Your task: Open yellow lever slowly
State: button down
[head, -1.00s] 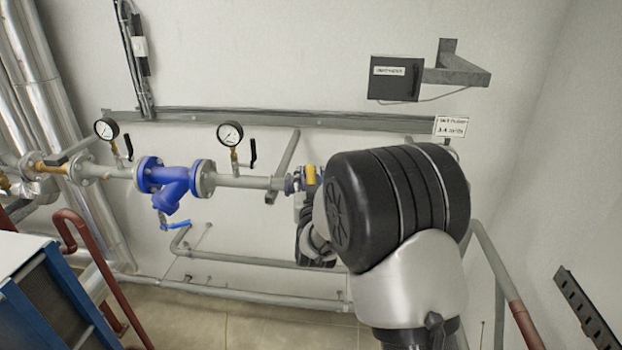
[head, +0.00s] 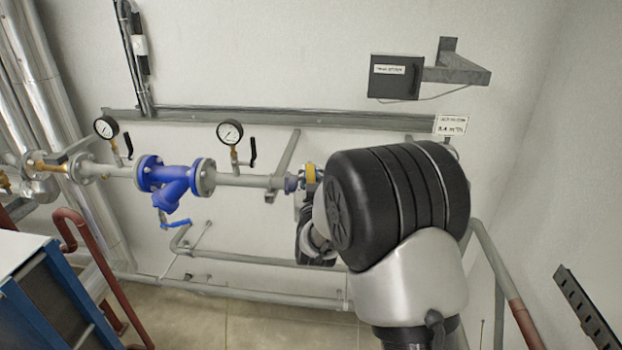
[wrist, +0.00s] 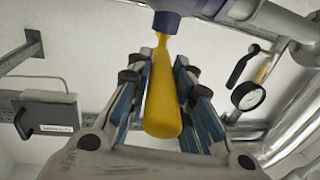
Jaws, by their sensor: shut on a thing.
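The yellow lever (wrist: 162,100) shows in the wrist view, running from a dark blue valve collar (wrist: 166,22) at the top down between the fingers. My gripper (wrist: 165,75) is shut on the lever, with a blue-padded finger on each side of it. In the head view a small yellow part (head: 311,174) shows at the right end of the grey pipe, beside my arm. My arm hides most of the lever and the gripper fingers there.
A blue strainer valve (head: 165,180) and two pressure gauges (head: 230,133) sit along the wall pipe to the left. A grey box (head: 395,77) is on a wall bracket above. Lower pipes (head: 270,260) run below my arm. A blue-framed unit (head: 45,290) stands lower left.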

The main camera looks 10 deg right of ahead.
jog(key=d+n+y+b, duration=0.1)
jog(key=y+b, duration=0.1)
jog(key=b, duration=0.1)
jog(key=shift+d+n+b, duration=0.2)
jog(key=shift+n+b, duration=0.1)
dwell(0.3)
jog(key=c, duration=1.4)
grip_release()
jog(key=shift+s, duration=0.1)
jog(key=s, duration=1.2)
